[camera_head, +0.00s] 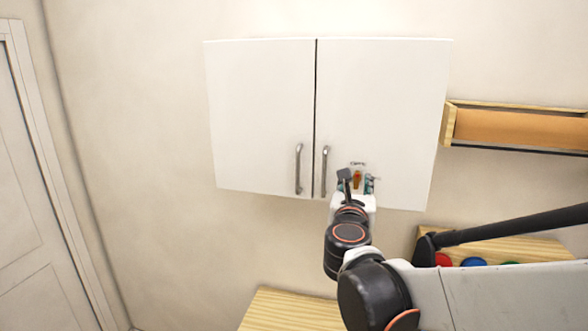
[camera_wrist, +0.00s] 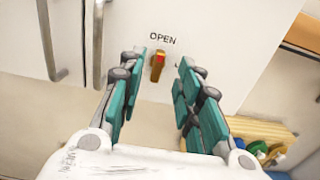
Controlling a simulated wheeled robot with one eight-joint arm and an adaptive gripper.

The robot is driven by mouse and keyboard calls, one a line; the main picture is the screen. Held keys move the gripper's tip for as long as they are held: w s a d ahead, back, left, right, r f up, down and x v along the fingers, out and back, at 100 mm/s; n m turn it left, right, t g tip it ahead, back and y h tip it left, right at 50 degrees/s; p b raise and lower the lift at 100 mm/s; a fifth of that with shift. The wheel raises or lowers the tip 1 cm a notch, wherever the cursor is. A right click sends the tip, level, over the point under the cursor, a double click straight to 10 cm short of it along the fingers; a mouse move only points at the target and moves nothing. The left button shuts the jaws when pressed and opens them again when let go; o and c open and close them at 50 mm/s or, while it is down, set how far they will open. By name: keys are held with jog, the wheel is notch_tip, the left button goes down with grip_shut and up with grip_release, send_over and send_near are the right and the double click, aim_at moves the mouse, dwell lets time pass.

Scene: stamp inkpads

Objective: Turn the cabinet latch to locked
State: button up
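The cabinet (camera_head: 260,110) is white, with two doors that look closed, and hangs on the wall. Its latch (camera_wrist: 157,66) is a small orange-brown handle with a red mark, on the lower part of the right door. The handle stands roughly upright below the word "OPEN"; the latch also shows in the head view (camera_head: 357,178). My gripper (camera_wrist: 162,63) is open, with its teal-padded fingers to the left and right of the latch in the wrist view. No contact between fingers and latch is visible. The right finger partly hides the door beside the latch.
Two vertical metal handles (camera_head: 298,168) (camera_head: 325,170) are left of the latch. A wooden wall shelf (camera_head: 515,128) is at the right. Below, a wooden surface (camera_head: 495,247) carries red, blue and green round items. Another wooden top (camera_head: 285,312) is at the lower middle.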

aim_at(357, 175)
jog(key=shift+p+x, duration=0.4)
jog(key=shift+x, duration=2.75)
grip_shut()
